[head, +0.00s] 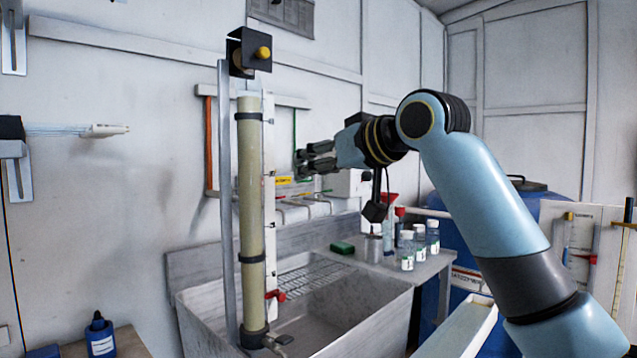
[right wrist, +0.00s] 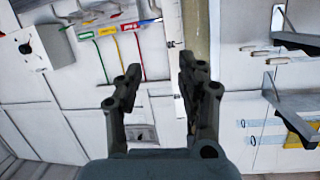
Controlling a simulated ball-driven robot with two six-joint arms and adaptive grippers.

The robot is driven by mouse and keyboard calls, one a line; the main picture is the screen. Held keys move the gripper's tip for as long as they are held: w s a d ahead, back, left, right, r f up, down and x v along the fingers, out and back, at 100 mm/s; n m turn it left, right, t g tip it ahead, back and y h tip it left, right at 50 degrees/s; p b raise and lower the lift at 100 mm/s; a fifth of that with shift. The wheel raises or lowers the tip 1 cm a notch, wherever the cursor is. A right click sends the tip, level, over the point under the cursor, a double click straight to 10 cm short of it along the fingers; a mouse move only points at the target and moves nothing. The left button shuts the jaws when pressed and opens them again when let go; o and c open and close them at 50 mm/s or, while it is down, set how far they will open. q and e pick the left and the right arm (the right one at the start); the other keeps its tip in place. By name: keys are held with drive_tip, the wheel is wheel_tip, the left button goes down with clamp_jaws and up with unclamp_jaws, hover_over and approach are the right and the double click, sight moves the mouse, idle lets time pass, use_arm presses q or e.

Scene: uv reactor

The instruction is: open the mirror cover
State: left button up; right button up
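A tall yellowish column (head: 251,190) with black bands stands upright at the sink. A narrow white strip with small dark fittings (head: 269,150) runs along its right side; I cannot tell for sure that this is the mirror cover. My right gripper (head: 303,163) is to the right of the strip, at upper-column height, fingers pointing left. In the right wrist view my right gripper (right wrist: 158,82) is open with nothing between its fingers. The column (right wrist: 201,28) and strip (right wrist: 172,35) show beyond its right finger. My left gripper is not in view.
A black box with a yellow knob (head: 263,53) tops a grey post (head: 226,200) beside the column. A grey sink (head: 370,318) lies below. Several small bottles (head: 420,237) stand on the side bench, with a blue drum (head: 500,200) behind. A control box (head: 347,183) is on the wall.

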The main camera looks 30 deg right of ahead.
drive_tip(key=shift+w+d+f, duration=0.1)
drive_tip(key=shift+f, duration=1.15)
